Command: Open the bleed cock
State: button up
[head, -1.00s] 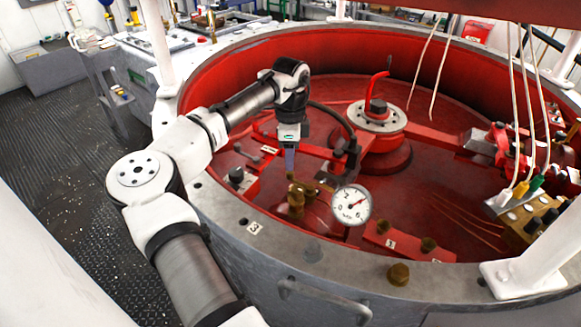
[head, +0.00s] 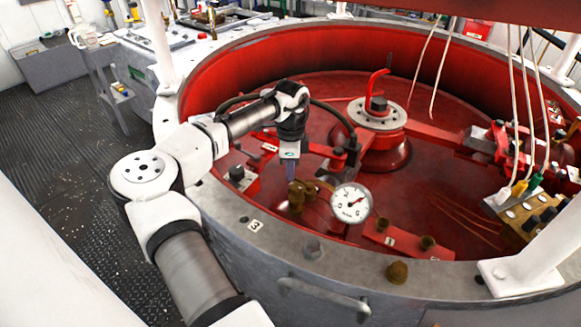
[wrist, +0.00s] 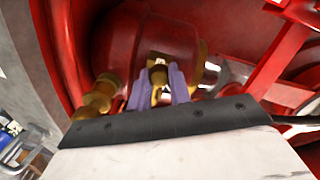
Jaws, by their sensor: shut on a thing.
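The bleed cock is a brass fitting (head: 296,199) low inside the red ring, just left of the round white gauge (head: 351,203). My gripper (head: 289,180) points down onto it from above. In the wrist view, my two purple fingers (wrist: 160,88) stand on either side of a small brass piece of the cock (wrist: 159,74) and are shut on it. More of the brass body (wrist: 97,98) shows left of the fingers. The fingers and wrist hide part of the cock, so I cannot tell its exact handle angle.
The grey ring rim (head: 257,236), with a tag marked 3, curves around the work area. A red hub with a hooked handle (head: 378,112) stands behind to the right. A red block (head: 398,238) lies right of the gauge. White cables (head: 522,100) hang at the right.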

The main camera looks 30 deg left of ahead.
jog(key=shift+w, duration=0.1)
grip_shut()
jog(key=shift+w+d+r+m+p, duration=0.15)
jog(key=shift+w+m+p, duration=0.45)
jog(key=shift+m+p, duration=0.65)
jog(key=shift+w+d+m+p, duration=0.2)
jog(key=shift+w+m+p, duration=0.25)
jog(key=shift+m, duration=0.7)
jog(key=shift+w+d+m+p, duration=0.25)
jog(key=shift+w+m, duration=0.4)
jog(key=shift+m, duration=0.45)
jog(key=o, duration=0.9)
grip_release()
jog(key=r, duration=0.4)
jog(key=r+b, duration=0.1)
jog(key=r, duration=0.4)
jog(key=r+b, duration=0.1)
jog(key=r, duration=0.3)
jog(key=shift+w+r, duration=0.25)
jog(key=shift+w, duration=0.1)
